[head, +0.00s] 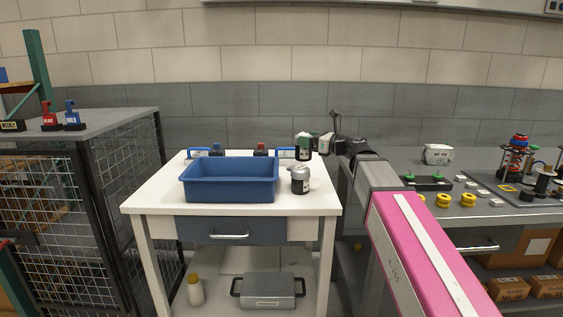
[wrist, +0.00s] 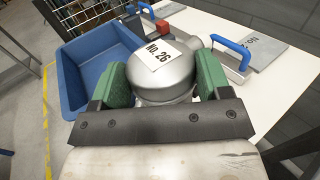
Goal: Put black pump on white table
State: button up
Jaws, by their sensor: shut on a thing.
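My gripper (head: 306,145) is above the right side of the white table (head: 150,203). Its green pads are shut on the black pump. In the wrist view the pump (wrist: 168,80) shows a silver domed top with a white "No. 26" label between the pads. Its lower part is hidden in that view, and in the head view the gripper hides much of it. The white table also shows in the wrist view (wrist: 285,95). Whether the pump touches the table is not clear.
A black canister with a grey top (head: 300,183) stands on the table just below my gripper. A blue bin (head: 230,190) is left of it. Blue-handled plates (head: 285,153) lie along the back edge. A grey bench (head: 400,165) with several parts is at right.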

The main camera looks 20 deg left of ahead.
jog(key=shift+w+a+f, duration=0.3)
jog(key=shift+w+f, duration=1.3)
jog(key=shift+f, duration=0.05)
jog(key=shift+w+a+f, duration=0.35)
jog(key=shift+w+f, duration=1.2)
jog(key=shift+f, duration=0.05)
jog(key=shift+w+a+f, duration=0.3)
jog(key=shift+w+f, duration=1.3)
jog(key=shift+f, duration=0.05)
jog(key=o, duration=1.3)
jog(key=shift+f, duration=0.15)
jog(key=v, duration=1.2)
